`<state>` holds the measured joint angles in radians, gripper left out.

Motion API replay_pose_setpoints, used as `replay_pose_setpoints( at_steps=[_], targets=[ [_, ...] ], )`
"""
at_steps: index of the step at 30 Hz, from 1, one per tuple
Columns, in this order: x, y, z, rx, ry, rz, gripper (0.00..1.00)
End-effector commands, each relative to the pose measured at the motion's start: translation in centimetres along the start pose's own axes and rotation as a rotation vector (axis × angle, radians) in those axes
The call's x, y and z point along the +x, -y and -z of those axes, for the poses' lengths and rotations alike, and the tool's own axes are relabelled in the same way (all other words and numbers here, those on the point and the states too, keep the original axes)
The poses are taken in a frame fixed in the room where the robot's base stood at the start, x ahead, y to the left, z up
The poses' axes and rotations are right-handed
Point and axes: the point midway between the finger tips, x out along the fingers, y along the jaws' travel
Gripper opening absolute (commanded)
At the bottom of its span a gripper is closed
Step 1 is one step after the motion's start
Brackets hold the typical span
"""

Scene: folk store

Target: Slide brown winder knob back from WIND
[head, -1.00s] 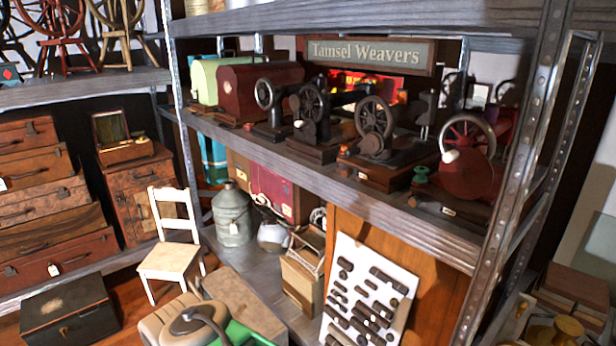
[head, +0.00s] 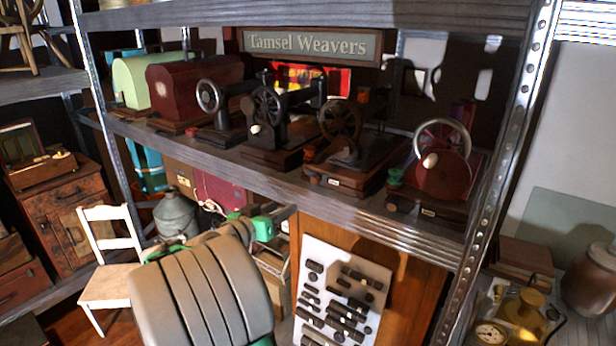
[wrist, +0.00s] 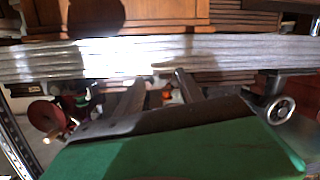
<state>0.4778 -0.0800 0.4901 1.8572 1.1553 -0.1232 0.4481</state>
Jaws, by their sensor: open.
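Sewing machines stand in a row on the middle shelf in the head view. The brown-based machine (head: 352,150) has a dark handwheel and a small orange-brown knob or spool (head: 310,154) at its left. I cannot tell for sure whether that is the winder knob; no WIND lettering is readable. In the wrist view, which looks upside down, my gripper (wrist: 160,82) has its two fingers apart with nothing held between them. The fingers point toward the shelf and the machines.
A red machine (head: 440,165) with a silver-rimmed wheel and a green spool (head: 395,176) stands at the right. A black machine (head: 268,125) stands at the left. The shelf's front edge (head: 300,193) and the metal upright (head: 500,150) border the row. The Tamsel Weavers sign (head: 308,44) hangs above.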

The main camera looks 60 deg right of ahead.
Motion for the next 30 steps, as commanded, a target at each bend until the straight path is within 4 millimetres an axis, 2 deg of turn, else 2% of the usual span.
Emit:
replay_pose_setpoints(
  at_steps=[1,4,8,16,20,26,30],
  targets=[
    [1.2,-1.6,1.4,-0.002,-0.063,-0.059,0.44],
    [2.3,-3.2,3.0,-0.002,-0.139,-0.115,0.44],
    [3.9,-3.5,3.6,-0.001,-0.146,-0.119,0.44],
    [8.6,-4.0,4.2,-0.001,-0.145,-0.115,0.44],
    [9.4,-4.0,4.2,-0.001,-0.145,-0.113,0.44],
    [9.5,-3.9,4.1,-0.001,-0.145,-0.111,0.44],
    [9.4,-3.9,4.1,-0.001,-0.145,-0.111,0.34]
  ],
)
